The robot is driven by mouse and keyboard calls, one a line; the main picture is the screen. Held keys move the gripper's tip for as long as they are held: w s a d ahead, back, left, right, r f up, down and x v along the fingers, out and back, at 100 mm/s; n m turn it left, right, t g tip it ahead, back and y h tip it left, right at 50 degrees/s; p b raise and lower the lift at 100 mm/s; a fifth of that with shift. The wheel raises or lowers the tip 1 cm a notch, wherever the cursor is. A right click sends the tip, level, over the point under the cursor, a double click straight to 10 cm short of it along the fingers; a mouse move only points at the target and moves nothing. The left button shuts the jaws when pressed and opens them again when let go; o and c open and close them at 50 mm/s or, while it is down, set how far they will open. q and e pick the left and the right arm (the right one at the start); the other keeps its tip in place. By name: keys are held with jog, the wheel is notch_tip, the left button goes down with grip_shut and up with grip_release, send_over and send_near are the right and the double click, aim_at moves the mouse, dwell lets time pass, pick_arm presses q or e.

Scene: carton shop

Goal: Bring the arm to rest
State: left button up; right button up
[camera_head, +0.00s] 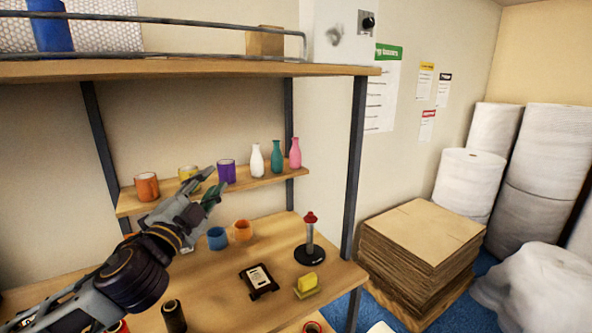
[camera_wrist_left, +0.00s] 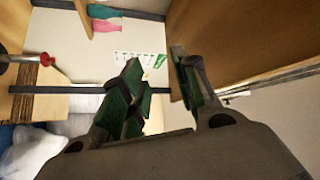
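My left gripper (camera_head: 211,187) reaches in from the left in the head view, raised above the workbench (camera_head: 215,275) and in front of the small shelf (camera_head: 265,179). In the left wrist view its two fingers (camera_wrist_left: 160,85) stand apart with nothing between them, so it is open and empty. My right arm and gripper do not show in either view.
Orange, yellow and purple cups (camera_head: 226,171) and white, teal and pink bottles (camera_head: 277,158) stand on the small shelf. A red-topped post (camera_head: 310,240), a yellow sponge-like block (camera_head: 308,284) and cups (camera_head: 217,238) sit on the bench. Stacked cardboard (camera_head: 420,245) is right.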

pick_arm(q)
jog(key=s+a+f+n+g+y, duration=0.1)
jog(key=s+f+n+g+y, duration=0.25)
jog(key=f, duration=1.05)
jog(key=s+a+f+n+g+y, duration=0.15)
jog(key=f+n+g, duration=0.4)
jog(key=f, duration=0.85)
jog(key=s+f+n+g+h, duration=0.1)
jog(key=s+f+n+g, duration=0.5)
jog(key=s+f, duration=1.35)
notch_tip(320, 180, down, 33)
jog(key=s+m+g, duration=0.2)
jog(key=s+g, duration=0.1)
jog(key=s+a+f, duration=0.2)
jog(key=s+f, duration=0.7)
jog(key=s, duration=0.2)
jog(key=s+a+f+g, duration=0.1)
jog(key=s+a+f, duration=0.1)
jog(key=s+f, duration=0.8)
jog(key=shift+s+a+f, duration=0.15)
jog(key=shift+s+a, duration=0.15)
jog(key=shift+s, duration=0.2)
